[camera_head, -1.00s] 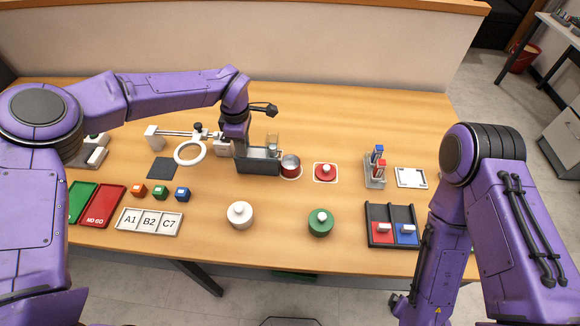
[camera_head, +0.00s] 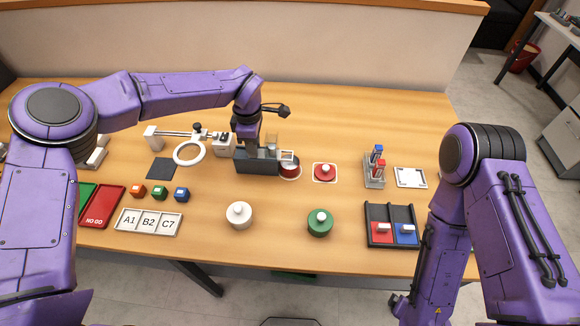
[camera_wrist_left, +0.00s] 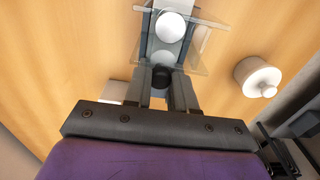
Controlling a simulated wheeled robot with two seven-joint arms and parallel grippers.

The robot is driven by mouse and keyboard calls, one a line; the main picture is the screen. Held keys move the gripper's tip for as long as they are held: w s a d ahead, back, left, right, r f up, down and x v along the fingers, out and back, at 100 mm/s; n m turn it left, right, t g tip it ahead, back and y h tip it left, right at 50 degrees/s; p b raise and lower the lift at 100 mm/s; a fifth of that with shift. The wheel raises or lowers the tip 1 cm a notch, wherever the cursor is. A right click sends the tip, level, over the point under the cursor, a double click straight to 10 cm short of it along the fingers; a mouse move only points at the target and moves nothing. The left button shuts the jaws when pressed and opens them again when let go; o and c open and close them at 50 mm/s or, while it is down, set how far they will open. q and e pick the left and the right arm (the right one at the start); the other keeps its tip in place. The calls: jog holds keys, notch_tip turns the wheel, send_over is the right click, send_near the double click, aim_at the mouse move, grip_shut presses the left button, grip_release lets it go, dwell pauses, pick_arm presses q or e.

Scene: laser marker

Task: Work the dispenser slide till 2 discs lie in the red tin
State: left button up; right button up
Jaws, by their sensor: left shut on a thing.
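The dispenser (camera_head: 256,167) is a dark grey block with a clear tube (camera_head: 272,141) at its right end. Its pale slide (camera_head: 288,156) sticks out to the right, over the red tin (camera_head: 290,171). The slide end hides the tin's inside, so I cannot tell what lies in it. My left gripper (camera_wrist_left: 162,88) is shut on the slide's black knob (camera_wrist_left: 161,76). In the wrist view a white disc (camera_wrist_left: 170,27) shows beyond the knob, by clear walls. My right gripper is out of view.
A red knobbed lid (camera_head: 325,172) lies right of the tin. A magnifier ring (camera_head: 189,152) stands left of the dispenser. A white knobbed pot (camera_head: 239,214) and a green one (camera_head: 320,222) stand in front. Open wood lies behind.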

pick_arm(q)
jog(key=shift+a, duration=0.5)
jog(key=shift+a+p, duration=0.75)
jog(key=shift+a, duration=0.85)
jog(key=shift+w+a, duration=0.1)
jog(key=o, duration=0.9)
notch_tip(320, 180, up, 6)
jog(key=p, duration=0.4)
jog(key=shift+f+p, duration=0.25)
jog(key=shift+p, duration=0.15)
jog(key=shift+r, duration=0.75)
